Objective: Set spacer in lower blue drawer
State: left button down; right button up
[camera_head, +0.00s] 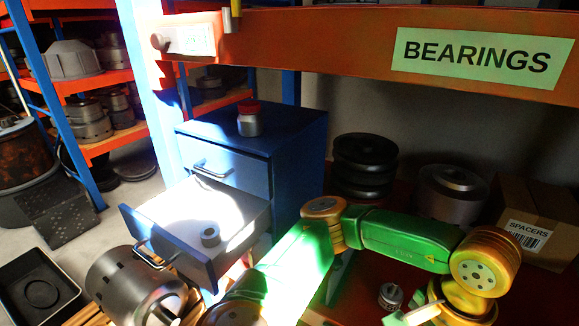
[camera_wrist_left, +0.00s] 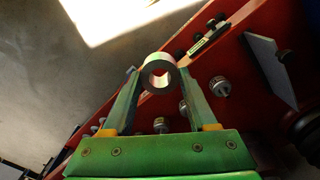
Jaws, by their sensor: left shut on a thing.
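A blue cabinet (camera_head: 297,137) stands left of centre in the head view. Its lower blue drawer (camera_head: 195,262) is pulled out, and a small dark grey ring (camera_head: 210,236) lies inside on the pale floor. The upper drawer (camera_head: 226,168) is shut. In the left wrist view, my left gripper (camera_wrist_left: 158,73) is shut on a grey ring-shaped spacer (camera_wrist_left: 147,69) at its fingertips, with the hole facing the camera. In the head view my green left arm bends right, away from the drawer; its fingertips and the held spacer are not clearly visible. My right gripper is not in view.
A red-capped jar (camera_head: 249,121) stands on the cabinet. Black discs (camera_head: 364,165) and a SPACERS box (camera_head: 537,220) sit on the red shelf at right. An orange BEARINGS beam (camera_head: 350,38) crosses above.

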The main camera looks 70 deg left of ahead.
aim_at(186, 224)
jog(key=k+j+u, duration=0.15)
jog(key=u, duration=0.3)
jog(key=k+j+u, duration=0.3)
jog(key=u, duration=0.15)
jog(key=k+j+u, duration=0.15)
jog(key=j+u, duration=0.15)
jog(key=u, duration=0.15)
